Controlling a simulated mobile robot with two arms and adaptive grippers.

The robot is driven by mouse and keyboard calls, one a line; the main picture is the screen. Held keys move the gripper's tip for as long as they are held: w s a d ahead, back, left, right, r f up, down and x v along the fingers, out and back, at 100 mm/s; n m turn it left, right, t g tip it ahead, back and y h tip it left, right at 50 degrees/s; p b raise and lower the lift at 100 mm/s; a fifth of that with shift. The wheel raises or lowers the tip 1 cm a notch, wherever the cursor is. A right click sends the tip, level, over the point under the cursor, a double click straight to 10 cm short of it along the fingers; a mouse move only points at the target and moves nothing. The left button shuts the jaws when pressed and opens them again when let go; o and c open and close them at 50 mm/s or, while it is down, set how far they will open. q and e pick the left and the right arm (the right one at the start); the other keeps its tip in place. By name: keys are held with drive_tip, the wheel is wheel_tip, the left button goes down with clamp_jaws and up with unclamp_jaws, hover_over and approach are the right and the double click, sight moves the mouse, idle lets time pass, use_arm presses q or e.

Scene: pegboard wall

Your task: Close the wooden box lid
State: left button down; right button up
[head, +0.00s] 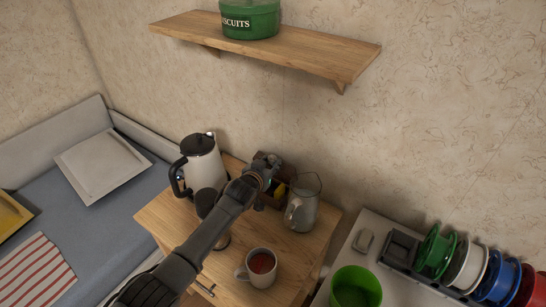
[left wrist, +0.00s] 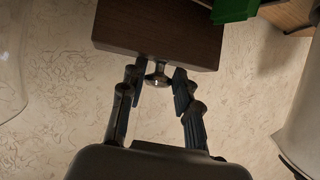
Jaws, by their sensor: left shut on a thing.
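The dark brown wooden box (head: 270,202) stands on the small wooden table, mostly hidden behind my left arm and the glass jug. Something yellow (head: 282,190) shows inside it, so the box is open. My left gripper (head: 267,164) is at the top of the box, by its raised lid. In the left wrist view the dark brown lid (left wrist: 158,30) fills the top middle. Its round metal knob (left wrist: 157,74) sits between the fingers of my left gripper (left wrist: 159,84), which are shut on it. My right gripper is not in view.
A white kettle (head: 203,165) stands left of the box and a glass jug (head: 302,208) close on its right. A mug (head: 258,267) stands near the table's front. A shelf (head: 275,47) with a green biscuit tin (head: 250,20) hangs above.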

use_arm(q)
drive_tip(key=shift+s+a+f+t+b, duration=0.15)
drive_tip(key=shift+s+a+f+b, duration=0.2)
drive_tip(key=shift+f, duration=0.15)
drive_tip(key=shift+s+a+f+t+b, duration=0.2)
drive_tip(key=shift+s+f+b, duration=0.15)
drive_tip(key=shift+f, duration=0.15)
drive_tip(key=c, duration=1)
unclamp_jaws()
drive_tip(key=shift+s+r, duration=0.1)
drive_tip(key=shift+r, duration=0.05)
drive_tip(key=v, duration=1.1)
drive_tip(key=shift+s+a+r, duration=0.1)
drive_tip(key=shift+s+r, duration=0.2)
